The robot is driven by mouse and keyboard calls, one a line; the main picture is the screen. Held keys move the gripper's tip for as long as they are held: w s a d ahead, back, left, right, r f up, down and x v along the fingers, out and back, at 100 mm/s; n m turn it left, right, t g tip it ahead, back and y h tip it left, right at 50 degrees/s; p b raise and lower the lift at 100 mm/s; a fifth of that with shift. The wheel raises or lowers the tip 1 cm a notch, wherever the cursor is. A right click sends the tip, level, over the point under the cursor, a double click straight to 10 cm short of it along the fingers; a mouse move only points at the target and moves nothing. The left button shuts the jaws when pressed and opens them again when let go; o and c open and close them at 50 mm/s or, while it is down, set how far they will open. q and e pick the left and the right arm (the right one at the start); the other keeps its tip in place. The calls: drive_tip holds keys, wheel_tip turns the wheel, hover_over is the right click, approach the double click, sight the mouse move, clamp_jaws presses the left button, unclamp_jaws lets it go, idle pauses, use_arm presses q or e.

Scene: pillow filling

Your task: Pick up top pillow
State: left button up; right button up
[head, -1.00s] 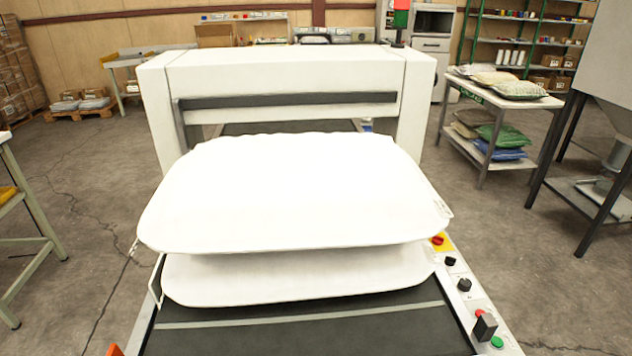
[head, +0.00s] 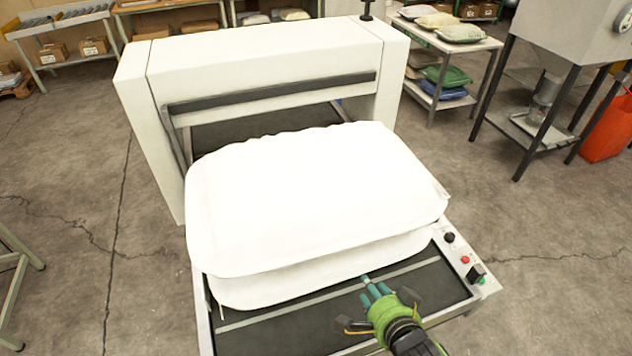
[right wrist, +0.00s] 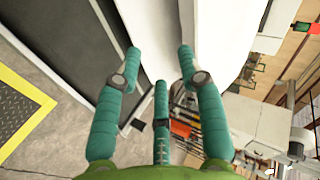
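The top pillow (head: 310,185) is white and lies on a second white pillow (head: 330,270). Both rest on the dark conveyor bed (head: 270,335) in front of a white machine frame. My right gripper (head: 368,290) is over the front of the bed, by the lower pillow's front edge. In the right wrist view its teal fingers (right wrist: 160,75) are spread, with nothing between them. A white pillow edge (right wrist: 205,25) shows just beyond the fingertips there; I cannot tell whether they touch it. My left gripper is in none of the views.
The white machine frame (head: 245,65) stands behind the pillows. A control panel with buttons (head: 465,260) runs along the bed's right edge. A side table (head: 455,45) with several bags stands at the back right, beside a grey hopper stand (head: 545,75).

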sight(343, 250)
wheel_tip(343, 250, up, 5)
drive_tip(key=w+a+m+t+y, duration=0.2)
drive_tip(key=m, duration=0.1)
drive_tip(key=shift+m, duration=0.3)
drive_tip(key=w+f+b, duration=0.1)
drive_tip(key=w+a+f+b, duration=0.1)
drive_tip(key=w+f, duration=0.1)
drive_tip(key=w+a+f+b, duration=0.1)
drive_tip(key=w+f, duration=0.1)
drive_tip(key=shift+w+a+f, duration=0.1)
drive_tip(key=shift+w, duration=0.1)
drive_tip(key=b+x, duration=0.1)
drive_tip(key=x, duration=0.2)
drive_tip(key=shift+w, duration=0.3)
use_arm(q)
drive_tip(key=shift+s+d+f+b, duration=0.15)
drive_tip(key=shift+d+f, duration=0.25)
drive_tip(key=shift+f, duration=0.4)
drive_tip(key=shift+d+f+b, duration=0.2)
drive_tip(key=shift+d+f, duration=0.2)
drive_tip(key=shift+f, duration=0.4)
drive_tip(key=shift+s+d+f+b, duration=0.15)
drive_tip(key=shift+d+f, duration=0.25)
drive_tip(key=shift+f, duration=0.4)
use_arm(e)
drive_tip(key=shift+x, duration=0.85)
use_arm(q)
drive_tip(key=shift+w+a, duration=0.1)
use_arm(e)
clamp_jaws()
